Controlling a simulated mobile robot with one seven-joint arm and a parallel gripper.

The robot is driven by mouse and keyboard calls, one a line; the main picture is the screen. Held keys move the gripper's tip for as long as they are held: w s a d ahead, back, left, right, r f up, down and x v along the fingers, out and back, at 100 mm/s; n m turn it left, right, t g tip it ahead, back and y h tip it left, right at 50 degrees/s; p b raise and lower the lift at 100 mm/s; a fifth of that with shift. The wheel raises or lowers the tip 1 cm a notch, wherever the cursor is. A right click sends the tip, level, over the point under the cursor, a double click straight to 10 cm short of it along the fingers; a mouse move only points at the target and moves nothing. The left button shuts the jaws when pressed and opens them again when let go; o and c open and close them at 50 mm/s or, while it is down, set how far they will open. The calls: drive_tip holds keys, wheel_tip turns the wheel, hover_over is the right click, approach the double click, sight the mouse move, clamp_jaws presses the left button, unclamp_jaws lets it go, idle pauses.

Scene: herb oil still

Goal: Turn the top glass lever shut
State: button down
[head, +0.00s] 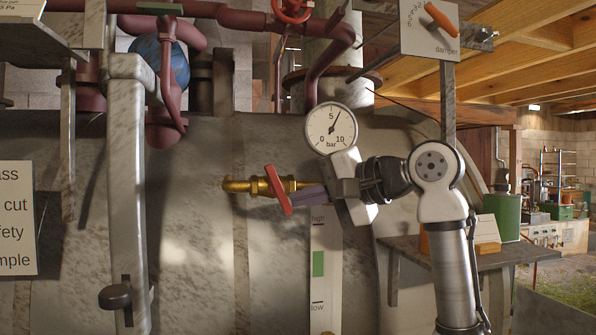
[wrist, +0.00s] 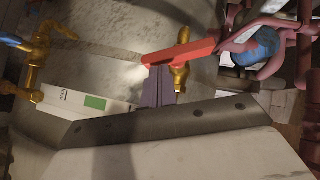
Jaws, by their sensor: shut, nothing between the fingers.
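The top glass lever (head: 278,190) is a red bar on a brass fitting (head: 241,185) that stands out from the big metal vessel. In the head view it slants from upper left to lower right. In the wrist view the red lever (wrist: 182,53) lies across the picture, with its brass body (wrist: 180,77) behind it. My gripper (head: 298,197) is shut and empty, its purple fingers pointing left at the lever's lower part. In the wrist view my fingertips (wrist: 158,70) are right beside the lever; I cannot tell if they touch it.
A level strip (head: 318,265) marked high and low hangs below the lever. A pressure gauge (head: 331,129) sits just above my wrist. Another brass fitting (wrist: 37,60) shows in the wrist view. A side shelf (head: 480,252) is at right.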

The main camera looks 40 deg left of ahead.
drive_tip(key=shift+s+a+f+m+g+y+b, duration=0.1)
drive_tip(key=shift+s+f+m+g+y+b, duration=0.1)
drive_tip(key=shift+f+m+y+b, duration=0.4)
drive_tip(key=shift+s+a+f+m+g+y+b, duration=0.1)
drive_tip(key=shift+f+m+g+y+b, duration=0.15)
drive_tip(key=shift+m+y+b, duration=0.55)
drive_tip(key=shift+w, duration=0.15)
